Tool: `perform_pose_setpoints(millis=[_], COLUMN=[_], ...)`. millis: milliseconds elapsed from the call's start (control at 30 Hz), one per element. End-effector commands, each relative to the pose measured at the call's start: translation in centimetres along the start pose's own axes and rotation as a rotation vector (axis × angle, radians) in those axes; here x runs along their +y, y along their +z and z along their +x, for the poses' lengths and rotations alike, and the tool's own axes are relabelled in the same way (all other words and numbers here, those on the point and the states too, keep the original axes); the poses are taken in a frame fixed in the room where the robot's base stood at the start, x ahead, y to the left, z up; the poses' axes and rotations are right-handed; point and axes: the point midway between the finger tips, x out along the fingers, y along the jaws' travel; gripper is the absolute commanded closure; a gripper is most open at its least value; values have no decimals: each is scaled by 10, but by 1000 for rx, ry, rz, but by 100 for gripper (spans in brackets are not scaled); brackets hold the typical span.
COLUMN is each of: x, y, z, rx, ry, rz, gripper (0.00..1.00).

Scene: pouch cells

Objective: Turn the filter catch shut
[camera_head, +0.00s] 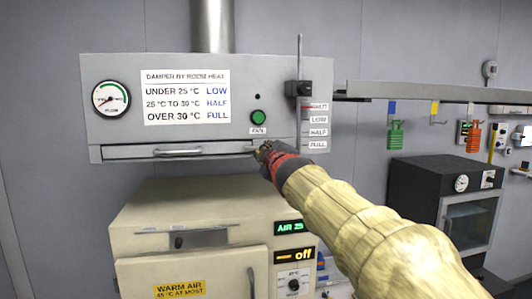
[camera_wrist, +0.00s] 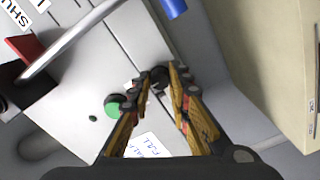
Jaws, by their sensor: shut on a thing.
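The grey hood (camera_head: 160,65) has a long filter drawer strip (camera_head: 125,153) with a slim handle along its lower front. The catch (camera_wrist: 159,74) shows in the wrist view as a small dark knob between my fingertips. In the head view my gripper (camera_head: 264,150) is at the right end of the strip and hides most of the catch, so its turn angle cannot be told. In the wrist view my gripper (camera_wrist: 163,82) is closed around the catch, its two yellow-brown fingers on either side.
Close above my gripper is the green fan button (camera_head: 259,117), also in the wrist view (camera_wrist: 113,106). A damper rod and slider (camera_head: 299,90) stand to the right. Below is a beige oven (camera_head: 190,205) reading off. A dark oven (camera_head: 420,185) stands at right.

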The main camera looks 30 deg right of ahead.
Motion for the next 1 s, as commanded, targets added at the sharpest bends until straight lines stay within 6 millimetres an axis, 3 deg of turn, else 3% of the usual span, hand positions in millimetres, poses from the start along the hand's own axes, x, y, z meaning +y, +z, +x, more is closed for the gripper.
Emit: perform_pose_setpoints(millis=[600, 633, 933, 1000], x=[0, 0, 0, 0], y=[0, 0, 0, 0], z=[0, 0, 0, 0], rx=[1, 1, 1, 0], ry=[0, 0, 0, 0], rz=[-37, -37, -36, -36], gripper=[100, 80, 62, 62])
